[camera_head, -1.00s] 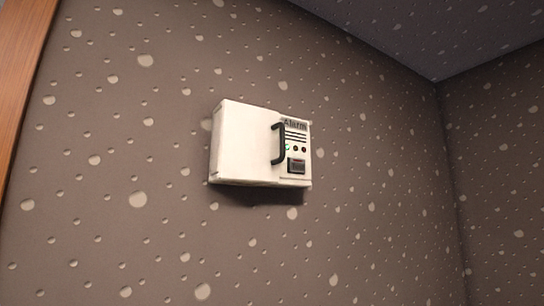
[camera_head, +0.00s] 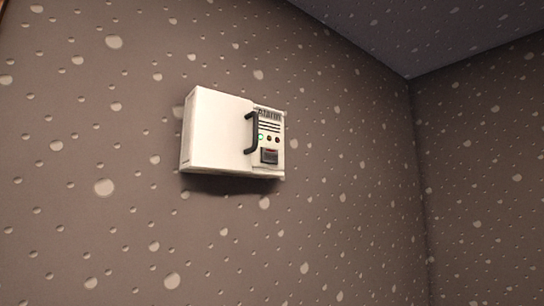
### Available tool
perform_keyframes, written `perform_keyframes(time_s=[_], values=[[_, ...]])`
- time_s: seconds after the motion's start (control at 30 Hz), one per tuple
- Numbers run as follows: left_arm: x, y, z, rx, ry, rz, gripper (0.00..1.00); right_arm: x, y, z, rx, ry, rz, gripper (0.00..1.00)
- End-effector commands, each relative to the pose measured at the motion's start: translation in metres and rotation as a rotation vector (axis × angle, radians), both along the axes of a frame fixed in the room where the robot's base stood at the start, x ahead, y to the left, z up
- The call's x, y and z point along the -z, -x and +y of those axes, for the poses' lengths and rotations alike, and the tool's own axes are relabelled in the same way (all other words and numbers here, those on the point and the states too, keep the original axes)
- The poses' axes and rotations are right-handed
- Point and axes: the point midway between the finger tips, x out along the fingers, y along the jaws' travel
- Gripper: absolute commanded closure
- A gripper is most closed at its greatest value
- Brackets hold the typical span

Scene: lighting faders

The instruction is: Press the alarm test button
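A white alarm box (camera_head: 215,135) is mounted on the speckled wall in the head view, left of the middle and above centre. Its right part is a panel labelled "Alarm" with dark slots, a lit green light (camera_head: 261,138) and two dark reddish dots beside it. A dark square button (camera_head: 269,156) with a reddish face sits low on this panel. A black vertical handle (camera_head: 251,133) stands out at the panel's left edge. Neither of my grippers is in view.
The brown speckled wall (camera_head: 90,220) around the box is bare. A corner with a second wall (camera_head: 480,180) is at the right, and a grey ceiling (camera_head: 420,30) is at the top right. No obstacle shows in front of the box.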

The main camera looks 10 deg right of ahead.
Motion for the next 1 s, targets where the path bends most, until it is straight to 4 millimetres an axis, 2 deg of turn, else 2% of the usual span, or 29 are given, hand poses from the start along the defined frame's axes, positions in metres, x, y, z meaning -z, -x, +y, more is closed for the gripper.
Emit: perform_keyframes(time_s=[0.03,0.23,1.0], values=[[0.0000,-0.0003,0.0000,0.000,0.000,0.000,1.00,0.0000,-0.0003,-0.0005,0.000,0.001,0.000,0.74],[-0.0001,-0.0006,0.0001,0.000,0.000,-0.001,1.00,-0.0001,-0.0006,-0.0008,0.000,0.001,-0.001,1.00],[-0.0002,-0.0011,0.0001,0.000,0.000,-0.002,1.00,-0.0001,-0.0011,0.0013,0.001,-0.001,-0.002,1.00]])
